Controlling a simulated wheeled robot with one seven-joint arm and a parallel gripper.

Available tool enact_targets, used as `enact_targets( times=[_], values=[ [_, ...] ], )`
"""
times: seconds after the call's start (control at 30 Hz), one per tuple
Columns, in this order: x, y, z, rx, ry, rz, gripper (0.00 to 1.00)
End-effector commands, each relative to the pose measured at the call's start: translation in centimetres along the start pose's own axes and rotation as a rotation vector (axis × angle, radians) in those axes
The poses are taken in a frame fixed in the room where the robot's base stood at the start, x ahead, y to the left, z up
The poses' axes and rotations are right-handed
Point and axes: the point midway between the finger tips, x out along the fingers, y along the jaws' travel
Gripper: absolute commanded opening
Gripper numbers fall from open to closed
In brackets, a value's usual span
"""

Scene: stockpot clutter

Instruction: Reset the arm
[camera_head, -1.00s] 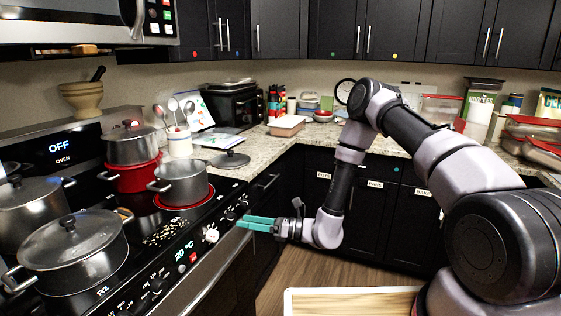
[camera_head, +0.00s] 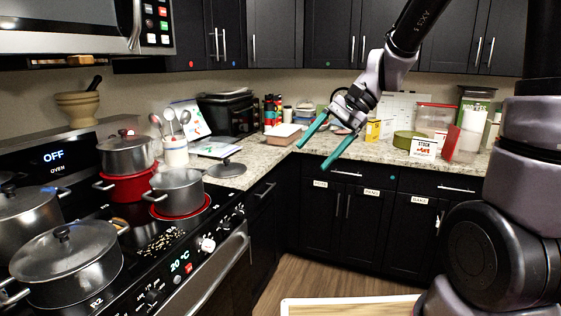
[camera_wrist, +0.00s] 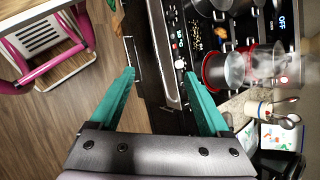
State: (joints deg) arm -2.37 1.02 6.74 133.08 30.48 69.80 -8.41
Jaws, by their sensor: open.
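My gripper (camera_head: 318,146) is open and empty, with two teal fingers spread apart. In the head view it is raised in the air in front of the back counter, right of the stove, with its fingers pointing down and left. In the wrist view the two fingers (camera_wrist: 160,85) reach up the picture with nothing between them. Floor shows below the left finger and the stove front lies behind the right one. My arm comes down to the gripper from the upper right in the head view.
The stove (camera_head: 150,262) on the left bears several pots, including an open grey pot (camera_head: 178,192) on a red ring. A pot lid (camera_head: 226,169) lies on the counter (camera_head: 262,158). A yellow box (camera_head: 373,130) and containers stand on the back counter near my gripper. The floor (camera_head: 310,282) ahead is clear.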

Motion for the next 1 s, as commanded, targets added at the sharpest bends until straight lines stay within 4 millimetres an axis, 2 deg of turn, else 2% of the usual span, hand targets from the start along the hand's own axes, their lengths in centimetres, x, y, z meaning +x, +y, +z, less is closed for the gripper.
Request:
enact_targets(
  times=[0.03, 0.1, 0.4, 0.5, 0.7, 1.0],
  values=[
    [-1.7, 0.6, 0.5, -0.047, 0.071, 0.008, 0.80],
    [-3.8, 1.8, 0.9, -0.104, 0.166, 0.028, 0.80],
    [-12.6, 6.5, 3.0, -0.319, 0.588, 0.094, 0.80],
    [-15.0, 7.9, 3.7, -0.371, 0.708, 0.108, 0.80],
    [-17.7, 9.5, 4.6, -0.427, 0.851, 0.125, 0.80],
    [-18.1, 9.8, 4.7, -0.436, 0.875, 0.129, 0.80]
  ],
)
